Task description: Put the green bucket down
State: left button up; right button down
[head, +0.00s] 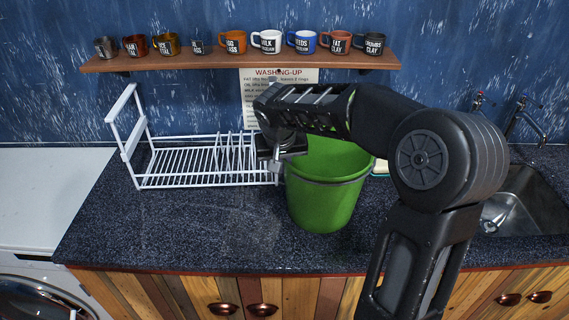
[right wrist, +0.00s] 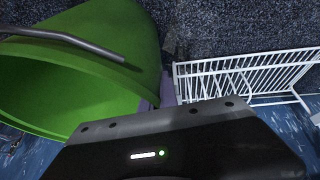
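The green bucket (head: 322,195) is upright over the dark speckled counter, right of the white dish rack. A grey band or handle runs around it below the rim. I cannot tell whether its base touches the counter. My right gripper (head: 280,152) is at the bucket's left rim, with my arm passing over its top. The fingers are small and partly hidden, so their grip on the rim is unclear. In the right wrist view the bucket (right wrist: 120,35) fills the left side, its grey handle across it. My left gripper is not in view.
The white dish rack (head: 190,183) stands left of the bucket. A sink (head: 525,205) with taps is at the right. A wooden shelf (head: 240,62) with several mugs is on the wall behind. The counter (head: 190,235) in front of the rack is clear.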

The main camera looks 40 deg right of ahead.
jog(key=c, duration=2.1)
grip_release()
jog(key=shift+f, duration=0.2)
jog(key=o, duration=0.5)
jog(key=shift+c, duration=0.2)
jog(key=shift+r, duration=0.1)
jog(key=b+v, duration=0.1)
jog(key=v, duration=1.1)
jog(key=shift+b, duration=0.3)
jog(key=shift+r, duration=0.1)
